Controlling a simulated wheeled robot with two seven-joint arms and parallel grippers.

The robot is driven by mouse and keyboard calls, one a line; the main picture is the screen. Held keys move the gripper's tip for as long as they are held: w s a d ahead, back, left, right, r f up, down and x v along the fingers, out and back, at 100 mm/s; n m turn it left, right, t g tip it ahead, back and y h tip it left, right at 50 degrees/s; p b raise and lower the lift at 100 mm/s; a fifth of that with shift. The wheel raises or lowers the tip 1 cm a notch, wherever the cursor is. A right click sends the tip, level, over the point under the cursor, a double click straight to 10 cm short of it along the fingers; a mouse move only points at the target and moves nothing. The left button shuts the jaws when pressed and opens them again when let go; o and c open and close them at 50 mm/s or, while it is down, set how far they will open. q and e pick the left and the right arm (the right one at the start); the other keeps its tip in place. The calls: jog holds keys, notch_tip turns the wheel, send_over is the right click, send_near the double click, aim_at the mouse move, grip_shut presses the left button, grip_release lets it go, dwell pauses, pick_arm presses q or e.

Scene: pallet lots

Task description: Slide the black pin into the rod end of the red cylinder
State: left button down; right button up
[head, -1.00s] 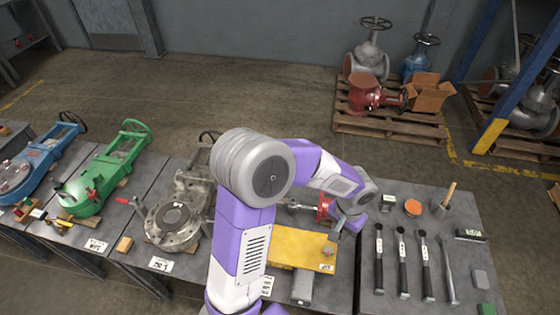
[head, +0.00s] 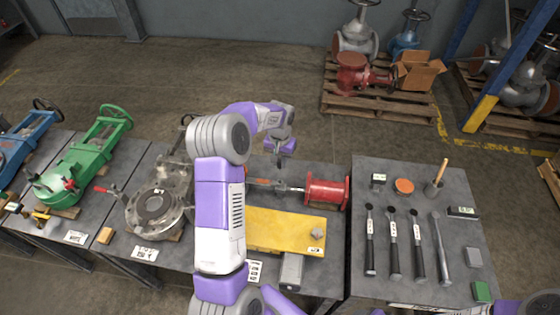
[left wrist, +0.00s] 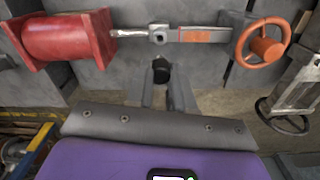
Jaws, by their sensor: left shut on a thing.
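The red cylinder (head: 326,191) lies on its side on the bench, its silver rod pointing left in the head view. In the left wrist view the red cylinder (left wrist: 62,40) is at upper left, and its rod end (left wrist: 158,34) with a hole meets a flat bar (left wrist: 195,34). My left gripper (head: 279,160) is above and behind the rod end. In the left wrist view my left gripper (left wrist: 162,80) is shut on the black pin (left wrist: 161,70), whose dark round end shows between the fingers, apart from the rod end. My right gripper is not in view.
A yellow plate (head: 270,229) lies in front of the cylinder. An orange handwheel (left wrist: 263,45) stands at the bar's far end. A grey flanged valve (head: 158,208) is to the left.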

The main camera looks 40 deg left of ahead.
aim_at(280, 167)
pick_arm(q)
jog(key=shift+s, duration=0.1)
jog(key=shift+f, duration=0.1)
jog(key=shift+f+b, duration=1.65)
jog(key=shift+f, duration=1.2)
jog(key=shift+f+b, duration=0.8)
jog(key=shift+f, duration=0.95)
jog(key=c, duration=0.9)
grip_release()
